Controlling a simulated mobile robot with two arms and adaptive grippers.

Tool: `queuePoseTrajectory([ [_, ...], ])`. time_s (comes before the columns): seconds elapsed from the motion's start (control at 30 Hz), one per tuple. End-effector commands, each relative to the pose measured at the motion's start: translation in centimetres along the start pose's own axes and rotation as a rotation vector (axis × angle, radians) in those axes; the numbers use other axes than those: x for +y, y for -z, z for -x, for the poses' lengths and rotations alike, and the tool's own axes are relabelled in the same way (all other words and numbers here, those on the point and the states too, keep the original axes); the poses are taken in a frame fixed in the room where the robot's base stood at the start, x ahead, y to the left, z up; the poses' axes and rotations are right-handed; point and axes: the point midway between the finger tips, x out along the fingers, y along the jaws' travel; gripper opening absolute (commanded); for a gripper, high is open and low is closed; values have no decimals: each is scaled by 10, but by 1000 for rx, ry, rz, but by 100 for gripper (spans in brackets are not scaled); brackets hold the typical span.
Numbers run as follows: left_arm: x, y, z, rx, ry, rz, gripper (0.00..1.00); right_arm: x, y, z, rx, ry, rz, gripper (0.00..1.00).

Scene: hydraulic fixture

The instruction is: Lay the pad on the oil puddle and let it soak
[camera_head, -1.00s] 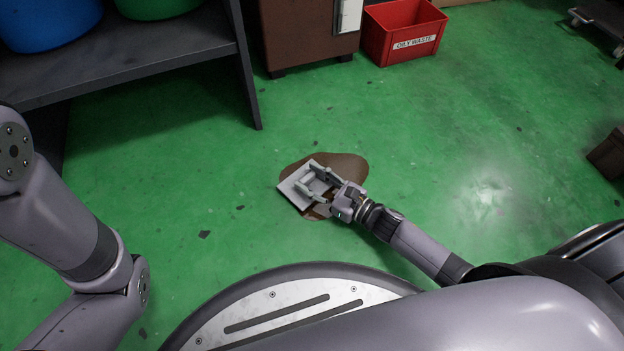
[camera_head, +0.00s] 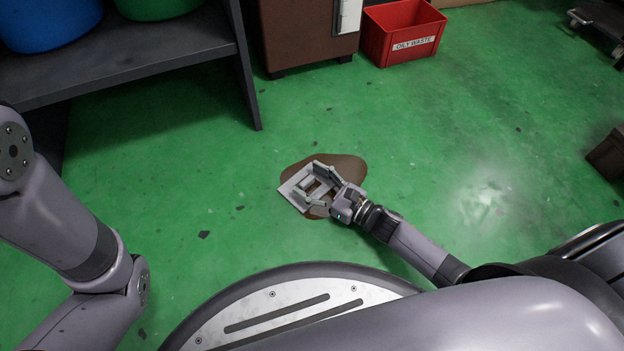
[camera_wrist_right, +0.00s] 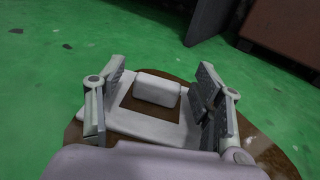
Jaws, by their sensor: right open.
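The pad (camera_head: 290,188) is a flat pale square with a raised pale block on it. It lies over the left part of the brown oil puddle (camera_head: 349,167), whose right part shows beyond it. In the right wrist view, a brown patch shows on the middle of the pad (camera_wrist_right: 145,128) around the block (camera_wrist_right: 156,88), with puddle (camera_wrist_right: 265,152) at the sides. My right gripper (camera_head: 310,184) is low over the pad, its fingers spread on either side of the block with gaps. My left gripper is out of view; only its arm shows.
A red bin marked "OILY WASTE" (camera_head: 403,32) stands at the back, right of a brown cabinet (camera_head: 310,30). A dark shelf (camera_head: 130,62) with blue and green containers is at upper left. Green floor around the puddle is mostly clear.

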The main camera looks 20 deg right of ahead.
Motion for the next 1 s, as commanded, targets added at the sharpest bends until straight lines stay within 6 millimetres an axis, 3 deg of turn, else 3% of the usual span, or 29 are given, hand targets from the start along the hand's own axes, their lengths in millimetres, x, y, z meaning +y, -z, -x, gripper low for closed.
queuePoseTrajectory([
  [0.03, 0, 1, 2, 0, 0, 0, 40, 0, 9, 2, 20, 6, 3, 62],
  [0.2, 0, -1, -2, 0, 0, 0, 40, 0, -6, 3, 18, 2, 4, 62],
  [0.5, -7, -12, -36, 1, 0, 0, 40, 0, -11, 71, 17, 5, -2, 62],
  [0.7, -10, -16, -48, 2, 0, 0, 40, 0, -10, 106, 13, 4, -2, 62],
  [1.0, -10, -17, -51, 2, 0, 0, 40, 0, -9, 122, 9, 3, 0, 62],
])
